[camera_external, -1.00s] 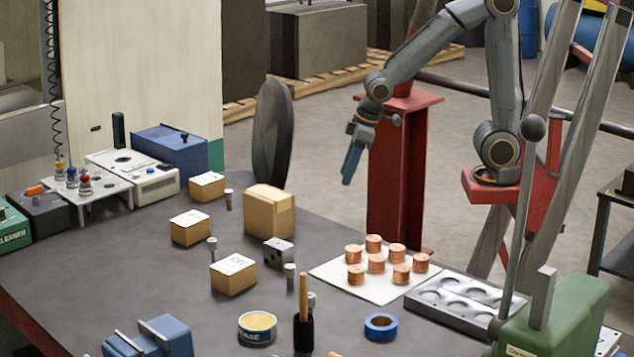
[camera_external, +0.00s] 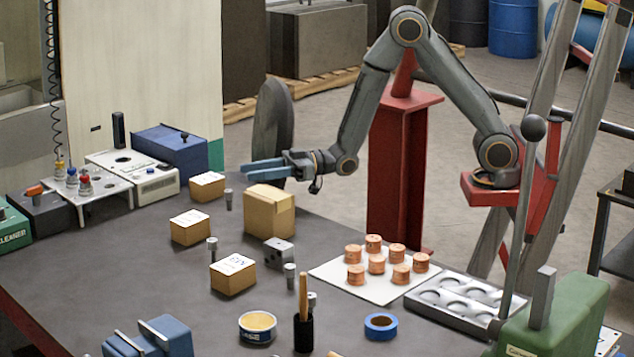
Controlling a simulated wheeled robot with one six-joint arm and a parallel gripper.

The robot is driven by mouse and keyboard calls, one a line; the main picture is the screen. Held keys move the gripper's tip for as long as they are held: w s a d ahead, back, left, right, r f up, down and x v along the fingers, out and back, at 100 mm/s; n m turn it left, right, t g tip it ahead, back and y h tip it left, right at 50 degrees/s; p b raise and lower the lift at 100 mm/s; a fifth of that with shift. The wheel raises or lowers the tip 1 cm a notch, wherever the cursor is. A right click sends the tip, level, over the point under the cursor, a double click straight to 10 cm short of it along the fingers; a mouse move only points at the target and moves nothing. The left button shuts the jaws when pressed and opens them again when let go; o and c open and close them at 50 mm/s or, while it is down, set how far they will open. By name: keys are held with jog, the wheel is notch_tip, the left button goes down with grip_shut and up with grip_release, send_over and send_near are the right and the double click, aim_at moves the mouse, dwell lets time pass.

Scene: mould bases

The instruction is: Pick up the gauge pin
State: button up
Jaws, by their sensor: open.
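Several small grey headed pins that look like gauge pins stand upright on the dark table. One gauge pin (camera_external: 228,200) is at the back beside a small cardboard box; another pin (camera_external: 212,249) is between two boxes. A third pin (camera_external: 289,275) is nearer the front, and one more (camera_external: 311,300) is partly hidden behind a wooden-handled tool. My gripper (camera_external: 262,170) is open and empty, its blue fingers pointing left. In the picture it appears just above the tallest box, to the right of and higher than the back pin.
The tallest cardboard box (camera_external: 269,211) stands below my gripper in the picture. Smaller boxes (camera_external: 207,187) (camera_external: 190,227) (camera_external: 233,274) stand among the pins. A grey block (camera_external: 279,252), a white sheet (camera_external: 362,287) bearing copper coils, and a dark round disc (camera_external: 272,130) are nearby.

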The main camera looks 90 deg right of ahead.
aim_at(229, 190)
notch_tip(229, 190, down, 5)
jog(key=shift+r, duration=0.2)
jog(key=shift+w+f, duration=0.15)
jog(key=p+x, duration=0.2)
jog(key=x, duration=0.5)
jog(key=shift+w, duration=0.3)
grip_shut()
